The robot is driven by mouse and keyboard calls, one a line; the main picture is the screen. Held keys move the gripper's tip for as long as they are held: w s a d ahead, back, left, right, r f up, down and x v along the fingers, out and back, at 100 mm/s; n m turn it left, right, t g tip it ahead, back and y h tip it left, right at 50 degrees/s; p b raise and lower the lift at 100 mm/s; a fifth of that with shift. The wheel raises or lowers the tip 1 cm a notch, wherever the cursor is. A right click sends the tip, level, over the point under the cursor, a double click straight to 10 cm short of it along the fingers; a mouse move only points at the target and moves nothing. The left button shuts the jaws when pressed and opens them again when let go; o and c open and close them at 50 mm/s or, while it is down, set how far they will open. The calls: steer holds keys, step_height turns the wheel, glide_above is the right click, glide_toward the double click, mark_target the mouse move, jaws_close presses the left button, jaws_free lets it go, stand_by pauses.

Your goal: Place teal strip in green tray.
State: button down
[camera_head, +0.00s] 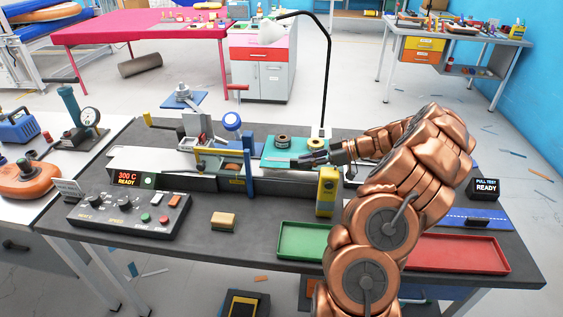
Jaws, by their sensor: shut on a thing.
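My gripper (308,157) is above the middle of the dark bench, just in front of the teal mat. It is shut on a thin strip that sticks out to the left of its fingertips. I take this to be the teal strip (280,160), though it is small and hard to tell from the mat behind it. The green tray (303,256) lies on the front of the bench, nearer and lower in the picture than my gripper. The part of the tray that shows is empty, and my arm covers its right end.
A red tray (470,268) lies right of my arm. A yellow post device (326,192) stands just behind the green tray. A long machine with a blue upright (248,165) fills the bench's left middle. A control box (130,213) and a sponge-like block (223,220) sit in front.

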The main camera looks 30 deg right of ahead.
mark_target(282, 166)
steer(key=w+a+p, duration=0.1)
steer(key=w+a, duration=0.1)
steer(key=w+a+p, duration=0.1)
steer(key=w+a, duration=0.1)
steer(key=shift+a+r, duration=0.1)
steer(key=shift+a, duration=0.3)
steer(key=shift+w+a+f+p, duration=0.55)
steer(key=shift+f+p, duration=0.15)
steer(key=shift+p, duration=0.05)
steer(key=shift+f+p, duration=0.35)
steer(key=shift+f, duration=0.2)
steer(key=shift+f+b, duration=0.5)
steer(key=shift+b, duration=0.5)
steer(key=shift+f+b, duration=0.1)
steer(key=shift+b, duration=0.25)
steer(key=c, duration=1.2)
jaws_free()
steer(key=shift+r+p, duration=0.2)
steer(key=shift+p, duration=0.65)
steer(key=shift+p, duration=0.95)
